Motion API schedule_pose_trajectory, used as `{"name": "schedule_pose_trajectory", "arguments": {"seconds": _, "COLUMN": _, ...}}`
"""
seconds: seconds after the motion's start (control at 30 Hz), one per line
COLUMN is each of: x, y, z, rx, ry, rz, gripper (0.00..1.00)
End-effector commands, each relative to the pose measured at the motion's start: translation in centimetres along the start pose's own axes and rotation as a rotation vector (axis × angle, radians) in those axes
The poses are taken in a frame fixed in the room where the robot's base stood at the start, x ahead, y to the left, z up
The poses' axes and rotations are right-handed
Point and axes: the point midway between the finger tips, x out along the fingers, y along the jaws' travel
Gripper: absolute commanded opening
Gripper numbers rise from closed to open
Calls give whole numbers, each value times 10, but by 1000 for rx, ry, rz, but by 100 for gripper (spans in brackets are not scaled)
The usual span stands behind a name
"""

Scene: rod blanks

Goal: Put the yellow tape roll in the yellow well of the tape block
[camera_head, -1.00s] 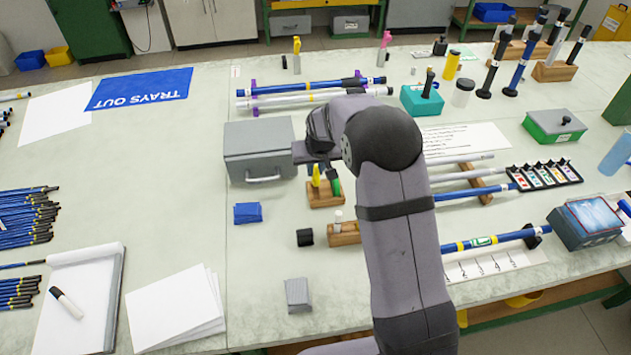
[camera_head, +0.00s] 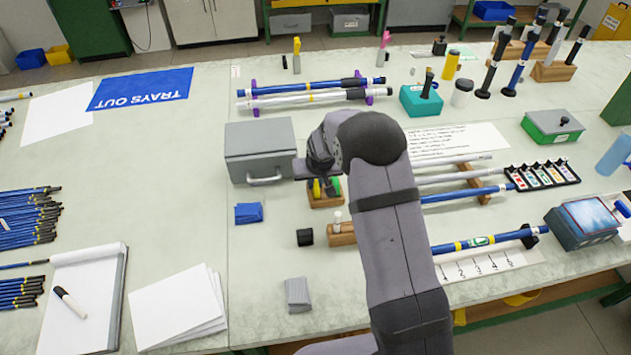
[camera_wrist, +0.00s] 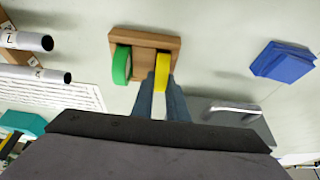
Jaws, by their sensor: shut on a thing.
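The yellow tape roll (camera_wrist: 162,72) is between the fingers of my gripper (camera_wrist: 161,88) in the wrist view. My gripper is shut on it. In the head view the roll (camera_head: 317,188) stands upright at the left part of the wooden tape block (camera_head: 326,202). In the wrist view its end overlaps the block (camera_wrist: 146,42). I cannot tell whether it rests on the bottom of its well. A green tape roll (camera_wrist: 122,65) stands in the block beside it, with a gap between them. My wrist partly hides the block in the head view.
A grey toolbox (camera_head: 260,150) with a handle stands just behind and left of the block. A blue stack (camera_head: 248,213) lies to the left. A small black block (camera_head: 305,237) and a wooden holder (camera_head: 343,234) are in front. Rods lie on racks to the right.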

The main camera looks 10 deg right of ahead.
Motion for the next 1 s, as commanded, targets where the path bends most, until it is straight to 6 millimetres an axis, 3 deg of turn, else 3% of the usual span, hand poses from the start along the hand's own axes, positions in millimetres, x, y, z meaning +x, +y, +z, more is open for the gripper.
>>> {"name": "schedule_pose_trajectory", "arguments": {"seconds": 0.13, "x": 4, "y": 0, "z": 2, "rx": 0, "ry": 0, "rz": 0, "gripper": 0}}
{"name": "schedule_pose_trajectory", "arguments": {"seconds": 0.17, "x": 4, "y": 0, "z": 2, "rx": 0, "ry": 0, "rz": 0, "gripper": 16}}
{"name": "schedule_pose_trajectory", "arguments": {"seconds": 0.23, "x": 3, "y": 0, "z": 1, "rx": 0, "ry": 0, "rz": 0, "gripper": 32}}
{"name": "schedule_pose_trajectory", "arguments": {"seconds": 0.73, "x": -4, "y": 0, "z": 0, "rx": 1, "ry": 1, "rz": 0, "gripper": 32}}
{"name": "schedule_pose_trajectory", "arguments": {"seconds": 1.0, "x": -36, "y": 0, "z": -1, "rx": 1, "ry": 3, "rz": -1, "gripper": 32}}
